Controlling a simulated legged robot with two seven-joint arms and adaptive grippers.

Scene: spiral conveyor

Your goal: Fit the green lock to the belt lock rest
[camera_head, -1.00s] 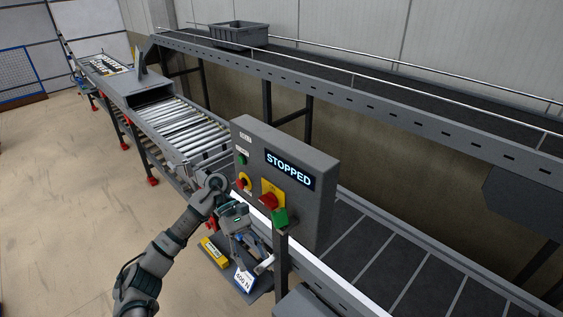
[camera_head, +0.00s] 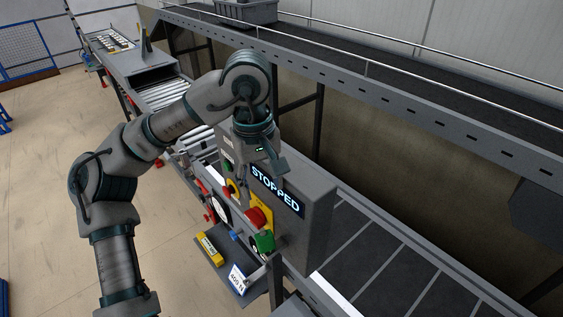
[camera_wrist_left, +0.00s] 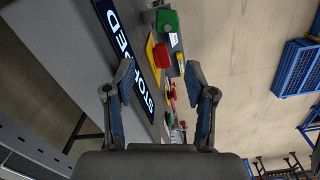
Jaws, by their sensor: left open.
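A green block (camera_head: 264,241), which looks like the green lock, is at the lower front of the grey control box, below the red knob (camera_head: 258,217). In the left wrist view the green block (camera_wrist_left: 167,21) is at the top, beyond the fingertips. My left gripper (camera_head: 268,168) is at the box's display, above the red knob. In the left wrist view my left gripper (camera_wrist_left: 160,78) has its fingers spread with nothing held between them. I cannot make out which part is the belt lock rest. My right gripper is not in view.
The control box (camera_head: 318,215) reads STOPPED. A small shelf (camera_head: 222,262) below holds a yellow item (camera_head: 210,249) and a white label (camera_head: 238,279). A belt (camera_head: 375,255) lies to the right, a roller conveyor (camera_head: 165,95) behind. A raised belt with a grey bin (camera_head: 245,12) crosses above.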

